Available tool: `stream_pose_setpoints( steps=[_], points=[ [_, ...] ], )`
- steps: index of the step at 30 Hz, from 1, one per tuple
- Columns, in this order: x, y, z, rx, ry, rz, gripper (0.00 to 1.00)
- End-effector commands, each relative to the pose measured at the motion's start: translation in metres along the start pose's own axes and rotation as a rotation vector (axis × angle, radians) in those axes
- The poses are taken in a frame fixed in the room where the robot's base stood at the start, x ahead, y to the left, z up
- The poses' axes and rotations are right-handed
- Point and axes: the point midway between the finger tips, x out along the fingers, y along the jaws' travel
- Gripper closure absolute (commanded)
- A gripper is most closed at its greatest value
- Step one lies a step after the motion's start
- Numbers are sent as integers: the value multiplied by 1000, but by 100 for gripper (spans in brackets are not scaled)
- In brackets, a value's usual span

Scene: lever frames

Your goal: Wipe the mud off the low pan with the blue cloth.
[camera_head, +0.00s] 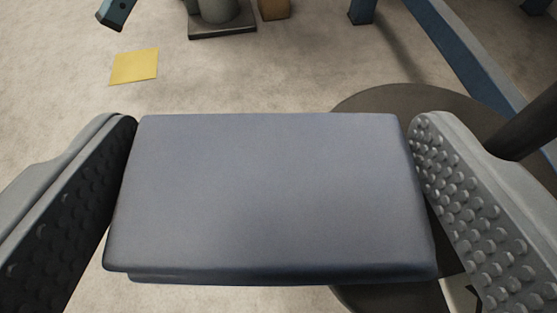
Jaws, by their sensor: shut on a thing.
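My gripper (272,135) is shut on a folded blue-grey cloth (270,195). The cloth spans the whole gap between the two studded fingers and fills the middle of the view. It looks like a flat pad, with a second layer showing under its near edge. I cannot make out a low pan for certain, and no mud shows. The cloth hides much of what lies below and beyond it.
A dark round disc (400,98) lies partly behind the cloth and right finger, near a dark post (530,125). Blue frame beams (455,45) stand at upper right. A yellow square (134,66) lies on the pale floor. A grey object on a dark base (222,30) stands at the top.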

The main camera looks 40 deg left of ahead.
Motion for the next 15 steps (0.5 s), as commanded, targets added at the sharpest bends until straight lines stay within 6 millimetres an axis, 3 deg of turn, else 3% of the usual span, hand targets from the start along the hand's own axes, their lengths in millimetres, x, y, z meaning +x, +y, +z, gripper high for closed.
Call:
stream_pose_setpoints(
  steps=[15],
  points=[
    [-3,1,3,1,-1,1,41]
  ],
)
